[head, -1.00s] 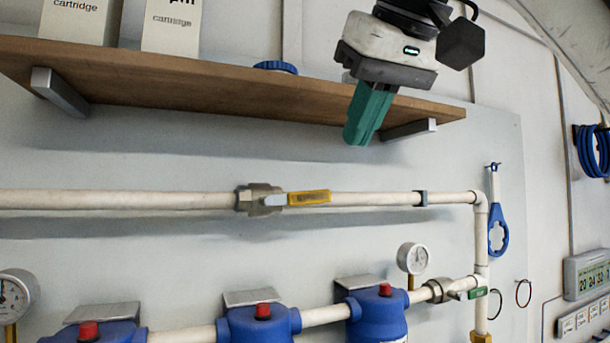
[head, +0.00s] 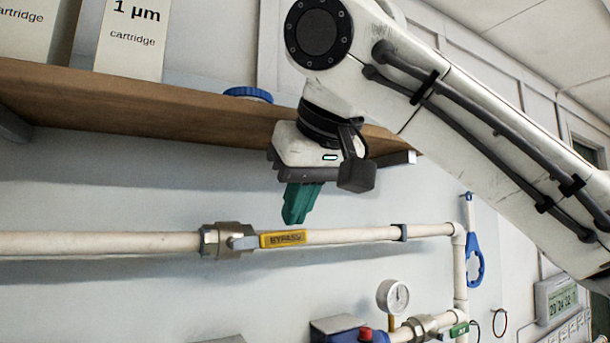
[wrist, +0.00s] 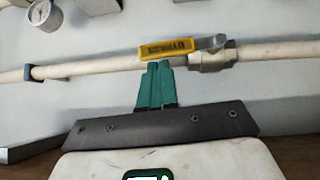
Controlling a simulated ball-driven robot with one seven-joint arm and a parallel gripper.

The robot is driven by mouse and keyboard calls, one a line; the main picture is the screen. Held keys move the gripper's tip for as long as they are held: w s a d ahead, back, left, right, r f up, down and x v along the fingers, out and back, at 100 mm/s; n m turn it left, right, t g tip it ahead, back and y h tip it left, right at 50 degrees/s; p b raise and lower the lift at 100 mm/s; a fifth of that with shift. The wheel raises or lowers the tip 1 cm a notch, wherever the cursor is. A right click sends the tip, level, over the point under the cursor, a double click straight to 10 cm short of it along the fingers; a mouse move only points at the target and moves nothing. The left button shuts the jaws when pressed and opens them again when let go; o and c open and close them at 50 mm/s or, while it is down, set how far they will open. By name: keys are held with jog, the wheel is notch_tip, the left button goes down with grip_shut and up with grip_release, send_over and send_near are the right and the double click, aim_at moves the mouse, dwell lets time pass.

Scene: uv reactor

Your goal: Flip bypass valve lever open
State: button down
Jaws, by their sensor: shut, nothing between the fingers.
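The bypass valve (head: 226,241) is a metal body on the upper white pipe. Its yellow lever (head: 283,239), marked BYPASS, lies along the pipe, pointing right. My gripper (head: 296,219), with green fingers, is shut and empty just above the lever in the head view, apart from it as far as I can tell. In the wrist view the shut fingertips (wrist: 156,66) sit close to the yellow lever (wrist: 168,49), near its middle. The valve body also shows there (wrist: 211,58), right of the fingers. I cannot tell whether the fingertips touch the lever.
A wooden shelf (head: 150,110) with cartridge boxes (head: 132,40) and a blue lid (head: 248,94) overhangs the pipe. A gauge (head: 393,297) and a green-handled valve (head: 459,329) are below right. A blue wrench (head: 475,262) hangs at the right.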

jog(key=shift+w+f, duration=0.15)
jog(key=shift+f, duration=0.05)
